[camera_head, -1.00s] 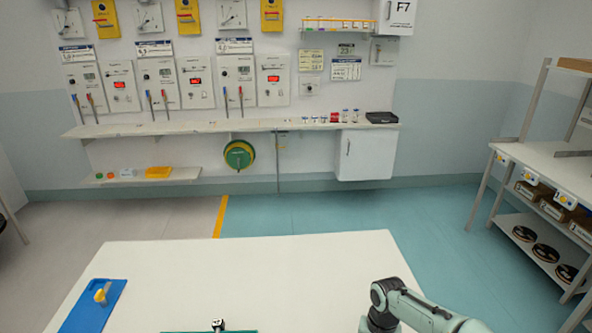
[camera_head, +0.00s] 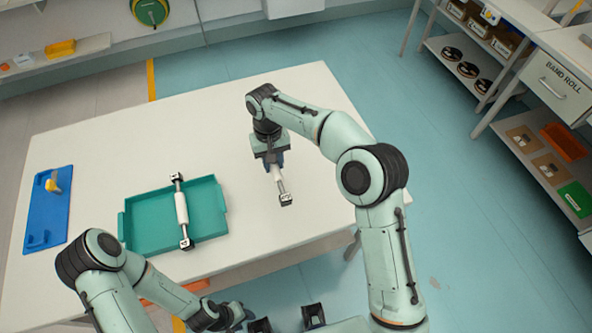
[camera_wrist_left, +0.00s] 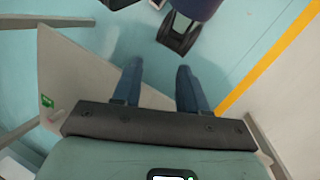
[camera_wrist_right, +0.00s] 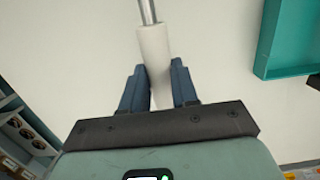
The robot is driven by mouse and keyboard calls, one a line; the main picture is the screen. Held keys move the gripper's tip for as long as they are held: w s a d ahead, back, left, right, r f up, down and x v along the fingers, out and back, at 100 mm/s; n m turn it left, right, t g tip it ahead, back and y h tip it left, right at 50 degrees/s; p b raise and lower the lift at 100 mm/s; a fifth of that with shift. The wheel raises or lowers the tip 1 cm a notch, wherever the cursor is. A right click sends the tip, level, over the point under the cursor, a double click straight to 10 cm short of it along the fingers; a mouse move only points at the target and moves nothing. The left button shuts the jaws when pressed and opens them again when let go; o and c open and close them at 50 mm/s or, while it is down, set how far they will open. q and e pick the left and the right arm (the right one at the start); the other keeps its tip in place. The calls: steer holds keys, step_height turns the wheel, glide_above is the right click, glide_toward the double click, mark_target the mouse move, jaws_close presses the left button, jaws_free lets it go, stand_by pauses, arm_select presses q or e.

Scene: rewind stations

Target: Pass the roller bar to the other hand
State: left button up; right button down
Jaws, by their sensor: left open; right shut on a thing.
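A roller bar (camera_head: 277,174), a white sleeve on a metal shaft with a black end block, is held by my right gripper (camera_head: 272,158) above the white table. In the right wrist view its white sleeve (camera_wrist_right: 153,45) lies between the two blue fingers (camera_wrist_right: 157,68); its near end is hidden. My left gripper (camera_head: 238,314) is low in the head view, in front of the table, far from the held bar. In the left wrist view its fingers (camera_wrist_left: 157,75) are apart with nothing between them. A second roller bar (camera_head: 181,208) lies across the teal tray.
The teal tray (camera_head: 148,239) is on the white table (camera_head: 110,145), left of the held bar. A blue holder (camera_head: 41,217) with a yellow-handled thing (camera_head: 53,182) is at the table's left. Shelving (camera_head: 450,75) stands at the right. The table's back area is clear.

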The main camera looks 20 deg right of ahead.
arm_select(q)
steer(key=o, duration=0.4)
steer(key=s+d+r+m+g+y, duration=0.1)
steer(key=d+r+m+y, duration=0.15)
steer(key=r+m, duration=0.6)
steer(key=d+r+m+g+y, duration=0.2)
steer(key=d+r+m, duration=0.1)
steer(key=m, duration=1)
steer(key=w+d+r+m+t, duration=0.5)
steer(key=w+r+m+t, duration=0.35)
steer(key=r, duration=0.35)
steer(key=w+d+r+m+t, duration=0.6)
steer(key=w+r+m+t, duration=0.25)
steer(key=r, duration=0.35)
glide_toward(274, 167)
steer(key=shift+t, duration=0.3)
steer(key=w+a, duration=0.1)
steer(key=w+a+f, duration=0.2)
steer(key=w+a, duration=0.1)
steer(key=shift+w+a, duration=0.1)
steer(key=shift+w, duration=0.05)
arm_select(e)
steer(key=w+a+r, duration=0.2)
steer(key=a+r, duration=0.1)
steer(key=a, duration=0.1)
steer(key=shift+w+a, duration=0.2)
steer(key=shift+a, duration=0.15)
